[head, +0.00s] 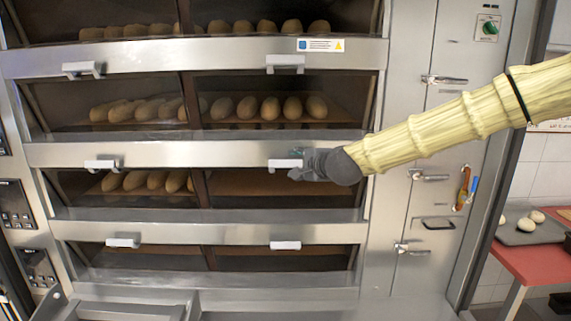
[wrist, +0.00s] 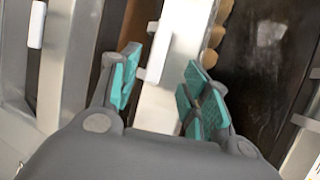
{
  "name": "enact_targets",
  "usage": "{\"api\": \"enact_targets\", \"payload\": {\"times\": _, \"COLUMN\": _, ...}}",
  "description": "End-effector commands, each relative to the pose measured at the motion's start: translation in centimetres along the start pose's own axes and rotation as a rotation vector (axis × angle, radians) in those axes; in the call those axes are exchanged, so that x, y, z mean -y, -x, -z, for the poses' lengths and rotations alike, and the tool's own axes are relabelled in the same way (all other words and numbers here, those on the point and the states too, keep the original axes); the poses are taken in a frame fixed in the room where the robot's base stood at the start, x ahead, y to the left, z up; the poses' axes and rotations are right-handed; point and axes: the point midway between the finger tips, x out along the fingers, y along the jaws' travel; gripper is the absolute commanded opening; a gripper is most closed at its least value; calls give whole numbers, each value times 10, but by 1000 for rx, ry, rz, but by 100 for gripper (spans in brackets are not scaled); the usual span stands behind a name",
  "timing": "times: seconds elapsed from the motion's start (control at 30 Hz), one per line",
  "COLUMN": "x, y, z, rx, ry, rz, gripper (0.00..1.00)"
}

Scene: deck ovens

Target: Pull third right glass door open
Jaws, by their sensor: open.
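The third right glass door (head: 270,186) from the top of those in view is shut, with a dark, empty-looking interior behind it. A pale handle (head: 283,164) sits on the steel bar just above its glass. My gripper (head: 300,163) is at the right end of this handle, reaching in from the right. In the wrist view, my gripper (wrist: 162,62) is open, with teal pads on both fingers. The pale handle (wrist: 154,66) shows in the gap between the fingertips. I cannot tell whether they touch it.
Other glass doors with similar handles (head: 285,62) (head: 285,244) (head: 102,165) surround it, all shut. Loaves (head: 270,107) lie behind the door above. Latches (head: 430,176) stick out on the steel panel at right. A red table (head: 530,258) with a dough tray stands at far right.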

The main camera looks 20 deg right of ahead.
Motion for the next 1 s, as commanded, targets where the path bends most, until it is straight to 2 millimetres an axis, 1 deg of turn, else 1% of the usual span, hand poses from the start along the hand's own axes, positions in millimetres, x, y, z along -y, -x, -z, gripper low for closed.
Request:
{"api": "enact_targets", "payload": {"times": 0.8, "x": 0, "y": -82, "z": -1, "rx": 0, "ry": 3, "rz": -2, "gripper": 46}}
{"api": "enact_targets", "payload": {"times": 1.0, "x": -1, "y": -96, "z": -1, "rx": 0, "ry": 4, "rz": -3, "gripper": 46}}
